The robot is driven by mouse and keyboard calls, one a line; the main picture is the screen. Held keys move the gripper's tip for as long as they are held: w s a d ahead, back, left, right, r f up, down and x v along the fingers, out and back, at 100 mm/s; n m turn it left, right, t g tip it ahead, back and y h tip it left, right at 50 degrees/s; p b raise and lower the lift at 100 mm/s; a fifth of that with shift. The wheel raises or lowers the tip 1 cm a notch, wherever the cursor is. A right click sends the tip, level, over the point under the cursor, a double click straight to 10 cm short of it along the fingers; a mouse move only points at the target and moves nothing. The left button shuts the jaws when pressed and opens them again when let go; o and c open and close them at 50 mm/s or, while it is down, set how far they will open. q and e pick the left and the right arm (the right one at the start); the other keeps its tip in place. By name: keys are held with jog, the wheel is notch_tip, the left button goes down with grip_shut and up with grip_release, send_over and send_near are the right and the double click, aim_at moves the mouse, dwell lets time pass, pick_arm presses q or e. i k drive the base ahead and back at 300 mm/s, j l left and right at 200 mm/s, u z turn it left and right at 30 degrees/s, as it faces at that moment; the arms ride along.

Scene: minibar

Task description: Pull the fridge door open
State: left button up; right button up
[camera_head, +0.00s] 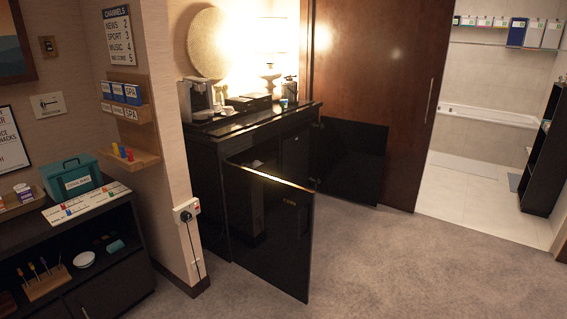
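A black minibar cabinet (205,170) stands against the wall. A glossy black door panel (272,235) on its front stands swung out into the room. A second black panel (352,160) stands out at the cabinet's right side, in front of a brown wooden door. Between them is a dark front (295,155); I cannot tell for sure which part is the fridge door. The inside behind the near panel is mostly hidden. Neither of my grippers shows in the head view.
A coffee machine (198,100) and a lamp (270,70) stand on the cabinet top. A wall corner with a socket and plug (186,212) is left of the near panel. A low shelf unit (75,255) stands at the left. Carpet (400,255) is clear at the front right.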

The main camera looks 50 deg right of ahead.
aim_at(294, 148)
jog(key=z, duration=1.7)
jog(key=i+l+z, duration=0.55)
jog(key=i, duration=0.25)
jog(key=i+z, duration=0.3)
jog(key=i, duration=0.15)
jog(key=i+l+u, duration=0.1)
jog(key=i, duration=1.7)
